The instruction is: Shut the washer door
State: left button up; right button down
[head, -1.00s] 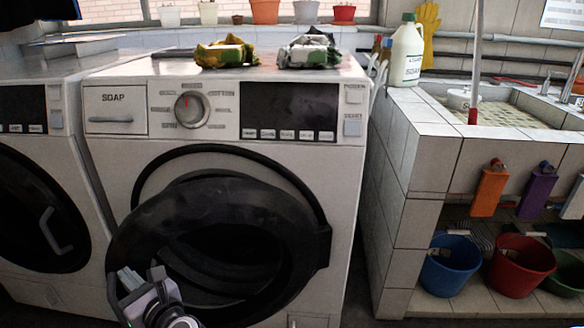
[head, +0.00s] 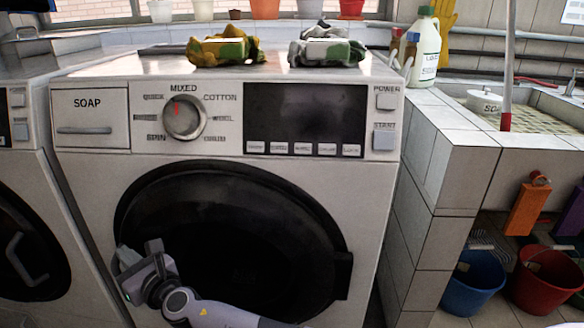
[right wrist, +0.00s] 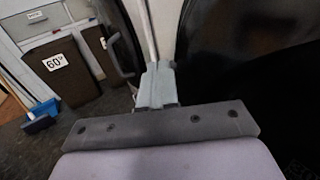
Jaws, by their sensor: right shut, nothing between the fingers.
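The washer (head: 75,185) is white, with a soap drawer, a dial and a dark display. Its round black door (head: 235,240) lies flat over the front opening and looks closed, or very nearly so; a latch gap cannot be made out. The door hinges on the right. My right gripper (head: 127,256) is at the door's left edge, its fingers together and empty. In the right wrist view the shut fingers (right wrist: 157,85) are beside the dark door (right wrist: 245,60), and contact cannot be told. My left gripper is not in view.
A second washer (head: 25,230) stands close on the left. A tiled sink (head: 440,150) stands on the right, with a blue bucket (head: 472,283) and a red bucket (head: 537,280) beneath. Folded cloths (head: 225,50) lie on the washer top.

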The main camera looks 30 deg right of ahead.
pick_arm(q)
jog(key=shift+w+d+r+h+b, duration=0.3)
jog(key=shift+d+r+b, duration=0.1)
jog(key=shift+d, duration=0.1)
pick_arm(e)
jog(key=shift+w+d+r, duration=0.1)
jog(key=shift+w+d, duration=0.3)
jog(key=shift+w, duration=0.45)
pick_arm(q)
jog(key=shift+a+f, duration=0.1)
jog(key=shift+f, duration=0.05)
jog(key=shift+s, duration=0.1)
